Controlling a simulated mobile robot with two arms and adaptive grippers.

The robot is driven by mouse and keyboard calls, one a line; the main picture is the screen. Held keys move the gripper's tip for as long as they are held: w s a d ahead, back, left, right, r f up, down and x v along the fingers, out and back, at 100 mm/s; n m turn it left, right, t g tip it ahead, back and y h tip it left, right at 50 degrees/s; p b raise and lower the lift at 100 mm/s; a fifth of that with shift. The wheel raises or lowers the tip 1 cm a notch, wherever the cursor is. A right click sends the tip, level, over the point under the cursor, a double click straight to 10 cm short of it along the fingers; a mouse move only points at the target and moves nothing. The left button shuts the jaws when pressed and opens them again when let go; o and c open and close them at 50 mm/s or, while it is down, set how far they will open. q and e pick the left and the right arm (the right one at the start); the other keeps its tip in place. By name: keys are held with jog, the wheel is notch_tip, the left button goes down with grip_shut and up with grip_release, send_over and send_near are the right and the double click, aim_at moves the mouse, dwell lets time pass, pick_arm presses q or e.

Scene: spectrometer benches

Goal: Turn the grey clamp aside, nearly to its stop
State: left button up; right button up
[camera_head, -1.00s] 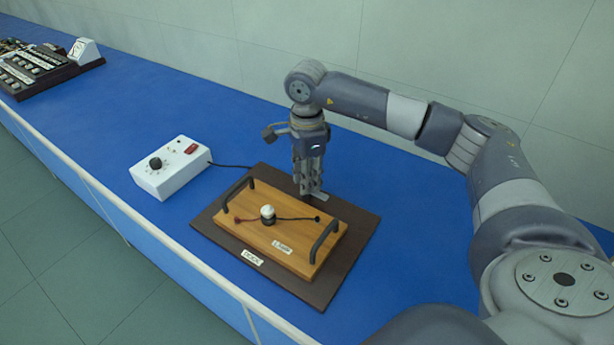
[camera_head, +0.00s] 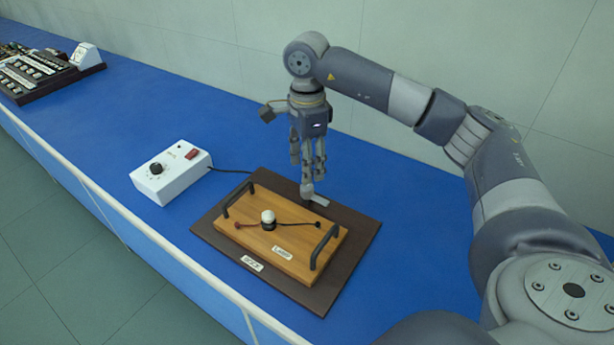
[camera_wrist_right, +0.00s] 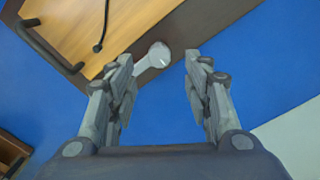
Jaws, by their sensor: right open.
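The grey clamp (camera_head: 318,201) sits on the dark base plate (camera_head: 358,222), at the far side of the wooden lamp board (camera_head: 240,222). Its short arm points right, roughly along the board's far edge, and appears clear of the board. In the right wrist view the clamp (camera_wrist_right: 154,58) shows its round end and short arm beyond my fingers. My right gripper (camera_head: 307,180) points down just above the clamp's rounded end. Its fingers (camera_wrist_right: 160,88) are open with nothing between them. My left gripper is not in view.
A white control box (camera_head: 172,178) with a black knob and red switch stands left of the board, with a cable to it. Two dark handles (camera_head: 325,247) and a white-topped lamp (camera_head: 268,217) stand on the board.

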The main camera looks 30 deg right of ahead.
aim_at(307, 187)
notch_tip(307, 187, up, 6)
jog(key=shift+a, duration=0.1)
dwell(0.7)
